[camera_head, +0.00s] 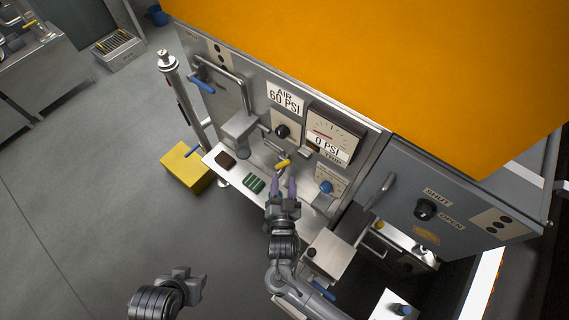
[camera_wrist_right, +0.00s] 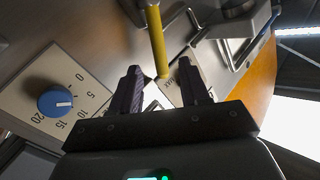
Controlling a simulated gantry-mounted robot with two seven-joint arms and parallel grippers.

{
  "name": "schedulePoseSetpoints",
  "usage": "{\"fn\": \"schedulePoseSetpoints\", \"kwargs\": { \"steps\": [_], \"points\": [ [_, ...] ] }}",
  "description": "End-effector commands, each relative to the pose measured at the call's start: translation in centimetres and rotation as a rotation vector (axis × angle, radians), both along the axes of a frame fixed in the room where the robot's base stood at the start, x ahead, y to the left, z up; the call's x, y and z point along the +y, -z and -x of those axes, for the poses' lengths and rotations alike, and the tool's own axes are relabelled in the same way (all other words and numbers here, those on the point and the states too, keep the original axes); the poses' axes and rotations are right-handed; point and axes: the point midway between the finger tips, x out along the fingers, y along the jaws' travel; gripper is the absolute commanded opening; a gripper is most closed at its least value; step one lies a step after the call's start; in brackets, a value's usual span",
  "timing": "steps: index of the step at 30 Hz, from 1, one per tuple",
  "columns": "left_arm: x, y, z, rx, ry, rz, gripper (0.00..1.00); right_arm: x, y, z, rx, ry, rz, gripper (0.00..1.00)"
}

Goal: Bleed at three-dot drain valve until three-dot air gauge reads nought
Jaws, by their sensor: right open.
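A yellow-handled lever (camera_head: 283,163) stands out from the steel panel, below a black knob. My right gripper (camera_head: 280,184) is open just below it. In the right wrist view the yellow handle (camera_wrist_right: 155,40) reaches down between the two fingertips of the right gripper (camera_wrist_right: 158,76); I see no grip on it. The air gauge (camera_head: 331,127) has a pale dial and a "0 PSI" plate; its needle is too small to read. A plate with black dots (camera_head: 219,52) is at the panel's upper left. My left gripper (camera_head: 182,284) is low at left, its jaws unclear.
An "AIR 60 PSI" sign (camera_head: 285,97) is on the panel. A blue knob (camera_head: 326,187) with a numbered dial is right of my right gripper. A shelf (camera_head: 232,177) holds brown and green blocks. A grey cabinet (camera_head: 440,190) carries another three-dot plate (camera_head: 503,224).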

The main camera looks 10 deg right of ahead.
Motion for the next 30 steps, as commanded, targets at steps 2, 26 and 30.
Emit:
{"fn": "schedulePoseSetpoints", "kwargs": {
  "steps": [2,26,30],
  "points": [
    [-0.1,0.3,0.0,0.0,-0.001,0.002,0.43,-0.2,0.0,-1.5,-0.003,0.0,0.001,0.45],
    [-0.2,1.1,0.0,0.0,-0.004,0.007,0.43,-0.8,0.0,-7.2,0.001,0.0,-0.001,0.45],
    [-0.1,1.1,0.0,0.0,0.0,0.002,0.43,-0.8,0.0,-7.2,0.001,0.0,-0.001,0.3]
  ]
}}
